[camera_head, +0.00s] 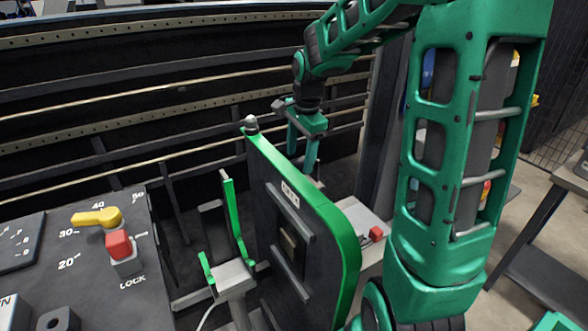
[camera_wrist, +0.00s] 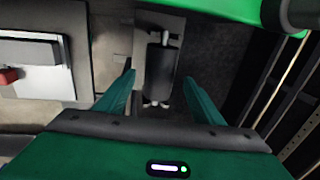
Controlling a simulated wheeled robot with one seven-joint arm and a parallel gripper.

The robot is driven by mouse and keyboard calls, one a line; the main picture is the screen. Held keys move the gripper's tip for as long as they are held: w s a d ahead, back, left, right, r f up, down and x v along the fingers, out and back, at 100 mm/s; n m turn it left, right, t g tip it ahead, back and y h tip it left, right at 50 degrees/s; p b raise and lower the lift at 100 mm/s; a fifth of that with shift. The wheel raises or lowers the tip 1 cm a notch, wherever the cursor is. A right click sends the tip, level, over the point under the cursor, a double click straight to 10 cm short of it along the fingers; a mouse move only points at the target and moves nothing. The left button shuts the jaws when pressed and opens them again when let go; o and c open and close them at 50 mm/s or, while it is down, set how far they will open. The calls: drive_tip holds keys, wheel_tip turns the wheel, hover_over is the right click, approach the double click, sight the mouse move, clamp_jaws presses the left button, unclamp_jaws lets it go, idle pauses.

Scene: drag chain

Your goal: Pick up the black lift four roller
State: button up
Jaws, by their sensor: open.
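The black roller (camera_wrist: 160,72) shows in the wrist view, between and just beyond my gripper's fingers. It is a dark cylinder with pale metal ends, set on a grey bracket (camera_wrist: 142,40). My gripper (camera_wrist: 160,88) is open, with one green finger on each side of the roller's lower part, and nothing is held. Whether the fingers are level with the roller I cannot tell. In the head view my gripper (camera_head: 313,178) points down behind the green-edged black panel (camera_head: 325,240). The roller is hidden there.
A white box with a red button (camera_head: 376,234) stands right of the panel; it is at the left in the wrist view (camera_wrist: 40,52). A green-edged upright (camera_head: 235,220) stands left of the panel. A control console (camera_head: 85,270) with a yellow lever is at lower left. Dark rails run behind.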

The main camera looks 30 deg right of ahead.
sight(300, 160)
drive_tip(key=shift+w+f, duration=0.2)
drive_tip(key=shift+f, duration=1.3)
drive_tip(key=c, duration=1.3)
drive_tip(key=shift+r, duration=0.1)
